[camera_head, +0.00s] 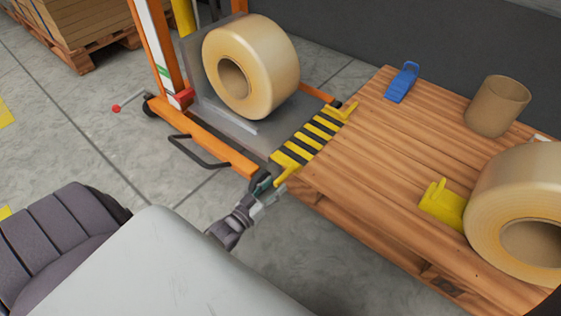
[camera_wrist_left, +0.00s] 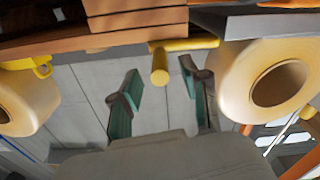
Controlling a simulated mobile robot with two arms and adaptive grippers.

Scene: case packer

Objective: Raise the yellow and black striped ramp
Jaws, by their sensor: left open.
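The yellow and black striped ramp (camera_head: 308,138) lies between the lift's grey platform and the edge of the wooden table, bridging the two. A yellow bar sticks out at its near end (camera_head: 283,177), and another at its far end. My left gripper (camera_head: 268,186) is at the near bar, with its fingers apart. In the left wrist view a yellow bar (camera_wrist_left: 160,66) shows end-on between the two open green-padded fingers (camera_wrist_left: 161,80). I cannot tell whether they touch it.
The orange lift (camera_head: 215,143) carries a large tape roll (camera_head: 270,65). Open floor lies left of the lift.

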